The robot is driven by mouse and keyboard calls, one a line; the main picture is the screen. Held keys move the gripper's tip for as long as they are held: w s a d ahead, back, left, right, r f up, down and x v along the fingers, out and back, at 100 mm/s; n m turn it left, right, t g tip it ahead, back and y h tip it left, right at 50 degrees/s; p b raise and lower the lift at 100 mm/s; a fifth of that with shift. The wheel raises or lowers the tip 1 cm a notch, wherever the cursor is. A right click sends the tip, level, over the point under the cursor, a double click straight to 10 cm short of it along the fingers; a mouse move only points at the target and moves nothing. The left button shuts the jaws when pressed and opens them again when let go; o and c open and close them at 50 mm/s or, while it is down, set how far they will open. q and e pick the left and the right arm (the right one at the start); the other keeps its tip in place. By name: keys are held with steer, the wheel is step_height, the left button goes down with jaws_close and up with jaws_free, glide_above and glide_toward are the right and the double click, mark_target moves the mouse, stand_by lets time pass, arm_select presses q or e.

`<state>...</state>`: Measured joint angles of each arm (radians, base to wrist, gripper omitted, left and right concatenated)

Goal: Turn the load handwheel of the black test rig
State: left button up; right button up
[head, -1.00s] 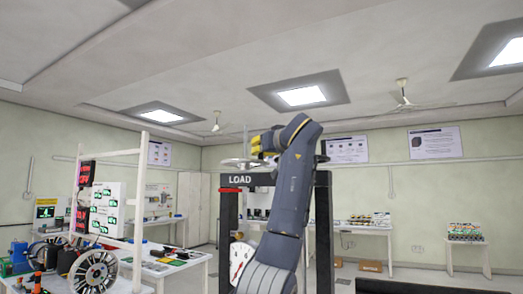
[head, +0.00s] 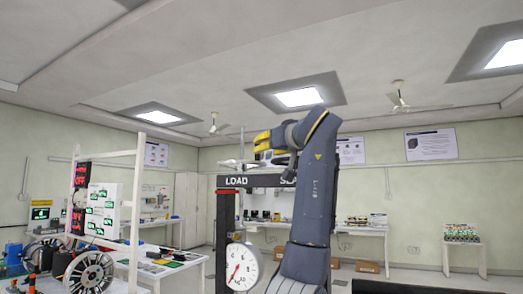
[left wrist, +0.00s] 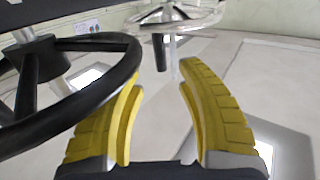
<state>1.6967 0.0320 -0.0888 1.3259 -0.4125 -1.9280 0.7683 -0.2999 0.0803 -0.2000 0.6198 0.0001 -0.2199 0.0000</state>
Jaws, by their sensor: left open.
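The black test rig (head: 226,235) stands in the head view with a crossbar labelled LOAD and a second label partly hidden by my arm. A pale handwheel (head: 229,163) lies above the LOAD label. In the left wrist view a pale wheel (left wrist: 165,16) shows at the top, beyond the fingertips, with a dark grip hanging below it. My left gripper (head: 260,146), also in the left wrist view (left wrist: 161,78), is open and empty, pointing left above the crossbar. My right gripper is not in view.
A white dial gauge (head: 242,267) hangs below the crossbar. A white frame with displays (head: 105,210) and a spoked wheel (head: 90,273) stand at the left. Benches line the back wall.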

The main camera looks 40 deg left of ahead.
arm_select(q)
steer(key=shift+v, duration=2.35)
